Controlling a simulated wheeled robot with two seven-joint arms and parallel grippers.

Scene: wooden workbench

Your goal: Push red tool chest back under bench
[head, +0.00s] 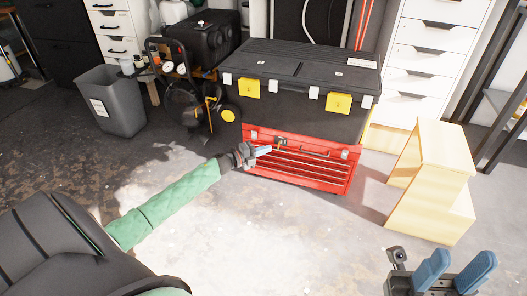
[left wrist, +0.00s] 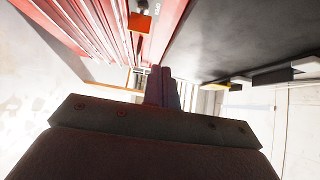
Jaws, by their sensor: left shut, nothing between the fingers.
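The red tool chest (head: 312,177) stands on the floor with its drawer front facing me, below a large black toolbox (head: 300,62) with yellow latches. My left gripper (head: 267,150) is at the upper left of the chest's front, beside its metal latch. Its fingers are shut and empty; I cannot tell whether they touch the chest. In the left wrist view the shut fingers (left wrist: 162,85) point along the red chest front (left wrist: 82,25). My right gripper (head: 462,256) is open and empty at the lower right, away from the chest. I cannot make out a bench above the chest.
A light wooden step stool (head: 440,165) stands right of the chest. A black compressor (head: 185,103) and a grey bin (head: 113,102) stand to the left. White drawers (head: 430,65) are behind. The concrete floor in front of the chest is clear.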

